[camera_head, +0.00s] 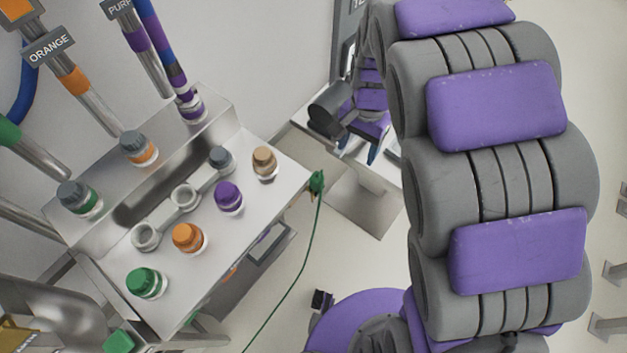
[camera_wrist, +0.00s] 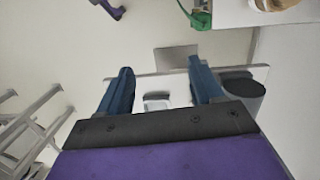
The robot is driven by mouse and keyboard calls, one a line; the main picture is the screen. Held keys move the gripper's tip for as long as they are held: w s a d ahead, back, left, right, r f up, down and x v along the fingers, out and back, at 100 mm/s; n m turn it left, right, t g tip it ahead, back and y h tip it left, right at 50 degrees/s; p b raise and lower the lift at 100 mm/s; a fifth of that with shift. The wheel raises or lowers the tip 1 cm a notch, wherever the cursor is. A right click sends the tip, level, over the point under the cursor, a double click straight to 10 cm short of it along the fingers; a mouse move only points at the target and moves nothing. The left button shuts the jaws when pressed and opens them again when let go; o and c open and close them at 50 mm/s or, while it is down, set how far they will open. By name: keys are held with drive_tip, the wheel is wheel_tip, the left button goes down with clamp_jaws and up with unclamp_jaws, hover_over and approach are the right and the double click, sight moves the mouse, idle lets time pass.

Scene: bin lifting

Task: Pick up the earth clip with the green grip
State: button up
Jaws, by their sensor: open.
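The earth clip with the green grip (camera_head: 317,182) sits at the right corner of the metal bench, and a thin green cable (camera_head: 298,275) hangs from it toward the floor. In the wrist view the green clip (camera_wrist: 199,14) shows at the top, right of centre, partly cut off by the frame edge. My gripper (camera_head: 359,147) is to the upper right of the clip in the head view, apart from it. Its two blue fingers are spread with nothing between them, as the wrist view (camera_wrist: 160,68) also shows.
The metal bench (camera_head: 210,262) carries several capped bottles, including green (camera_head: 147,283), orange (camera_head: 188,238), purple (camera_head: 228,196) and tan (camera_head: 264,163). Labelled pipes stand behind it. A pale table (camera_head: 300,118) is behind my gripper. Open floor lies right of the bench.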

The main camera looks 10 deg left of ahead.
hover_over(316, 175)
drive_tip(key=w+d, duration=0.2)
drive_tip(key=d, duration=0.1)
wheel_tip(316, 175, down, 5)
drive_tip(key=a+f, duration=0.1)
drive_tip(key=f, duration=0.1)
drive_tip(key=shift+m, duration=0.4)
drive_tip(key=f, duration=0.3)
drive_tip(key=s+f+b, duration=0.1)
drive_tip(key=f, duration=0.3)
drive_tip(key=f+b, duration=0.1)
drive_tip(key=f, duration=0.3)
drive_tip(key=shift+s+a, duration=0.3)
drive_tip(key=shift+a, duration=0.05)
drive_tip(key=f, duration=0.1)
drive_tip(key=a+f, duration=0.1)
drive_tip(key=f, duration=0.1)
drive_tip(key=f+b, duration=0.1)
drive_tip(key=shift+s+a+f, duration=0.15)
drive_tip(key=shift+s+f, duration=0.05)
drive_tip(key=shift+s, duration=0.2)
drive_tip(key=shift+f, duration=0.35)
drive_tip(key=shift+c, duration=0.3)
drive_tip(key=shift+d, duration=0.2)
drive_tip(key=shift+c, duration=0.7)
clamp_jaws()
